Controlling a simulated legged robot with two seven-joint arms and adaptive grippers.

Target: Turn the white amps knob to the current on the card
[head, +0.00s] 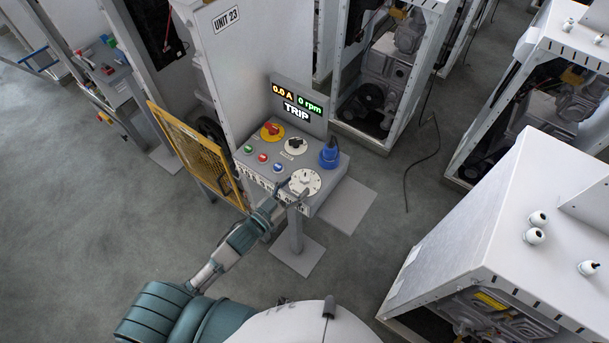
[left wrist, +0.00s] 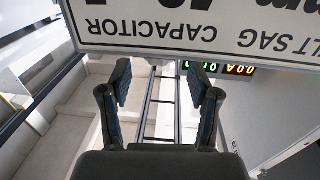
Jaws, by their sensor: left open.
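A white round dial (head: 305,182), which looks like the amps knob, is at the front right corner of the grey control panel (head: 330,190). Its pointer and scale are too small to read. My left gripper (head: 291,192) is at the dial's near left edge in the head view, open; whether it touches the dial cannot be told. In the left wrist view its two fingers (left wrist: 162,100) stand apart with nothing held between them. I cannot make out a card giving a current. My right gripper is not in view.
The panel's display (head: 297,102) reads 0.0 A, 0 rpm and TRIP. A blue plug (head: 329,152), a black knob (head: 295,146), a red-on-yellow switch (head: 271,130) and several buttons share the panel. A yellow mesh guard (head: 190,145) stands left. A capacitor sign (left wrist: 210,28) appears upside down.

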